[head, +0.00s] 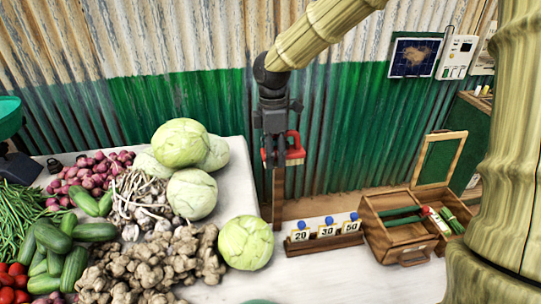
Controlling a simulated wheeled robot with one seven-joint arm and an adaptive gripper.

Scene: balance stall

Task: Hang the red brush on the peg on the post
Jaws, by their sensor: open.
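The red brush (295,154) is at the top of the brown wooden post (277,200), mostly to the right of it, with its looped red handle uppermost. The peg is hidden behind my gripper and the brush, so I cannot tell whether the brush hangs on it. My gripper (271,150) points down at the post top, directly left of the brush and overlapping it in the head view. Its jaws are open, and I cannot tell whether they touch the brush.
Cabbages (245,243), garlic, ginger and other vegetables crowd the white table (330,282) at left. Number cards (326,232) with blue knobs stand right of the post. An open wooden box (398,236) stands farther right. The corrugated wall (180,95) is behind.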

